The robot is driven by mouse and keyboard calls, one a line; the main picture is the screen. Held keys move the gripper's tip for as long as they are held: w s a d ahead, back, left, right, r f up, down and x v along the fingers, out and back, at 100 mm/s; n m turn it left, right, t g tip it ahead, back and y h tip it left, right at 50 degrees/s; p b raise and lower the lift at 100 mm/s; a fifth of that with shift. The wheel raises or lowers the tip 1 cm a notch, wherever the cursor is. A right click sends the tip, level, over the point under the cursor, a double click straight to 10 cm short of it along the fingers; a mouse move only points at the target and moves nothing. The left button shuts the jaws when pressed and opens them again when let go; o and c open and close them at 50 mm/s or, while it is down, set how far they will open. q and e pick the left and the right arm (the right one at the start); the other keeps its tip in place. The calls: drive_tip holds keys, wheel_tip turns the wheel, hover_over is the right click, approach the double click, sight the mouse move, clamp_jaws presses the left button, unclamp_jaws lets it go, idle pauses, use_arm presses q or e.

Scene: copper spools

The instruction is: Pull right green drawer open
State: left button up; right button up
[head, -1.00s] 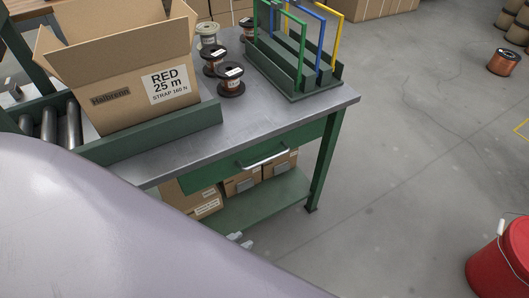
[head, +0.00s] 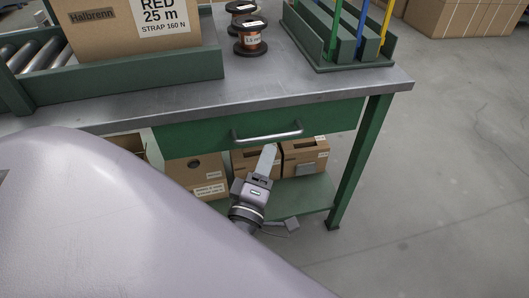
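The right green drawer (head: 190,136) is under the grey tabletop and looks shut, its front close under the table edge. Its silver bar handle (head: 267,137) runs across the middle of the front. My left gripper (head: 267,158) is in front of the drawer, just below the handle in the picture, with its fingers pointing up towards it. I see no clear contact with the handle. The fingers overlap from this angle, so their gap is hidden. My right gripper is not in view.
The workbench top (head: 345,88) carries a cardboard box (head: 110,30), dark wire spools (head: 250,38) and a green rack (head: 345,50). Several cartons (head: 195,172) stand on the green lower shelf (head: 310,195). A green table leg (head: 362,160) is at the right.

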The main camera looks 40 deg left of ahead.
sight(264, 137)
use_arm(q)
drive_tip(key=shift+w+a+f+n+g+y+b, duration=0.2)
drive_tip(key=shift+w+a+n+y, duration=0.3)
drive_tip(key=shift+w+a, duration=0.45)
drive_tip(key=shift+w+a+f+n+g+y+b, duration=0.15)
drive_tip(key=shift+w+a+n+g+y+b, duration=0.15)
drive_tip(key=shift+w+a+n, duration=0.65)
drive_tip(key=shift+w+a+f+n+g+y+b, duration=0.15)
drive_tip(key=shift+w+a+n+g+y, duration=0.35)
drive_tip(key=shift+w, duration=0.75)
drive_tip(key=shift+a+m+t, duration=0.15)
drive_tip(key=shift+m+t, duration=0.1)
drive_tip(key=shift+t, duration=0.05)
drive_tip(key=shift+c, duration=0.3)
clamp_jaws()
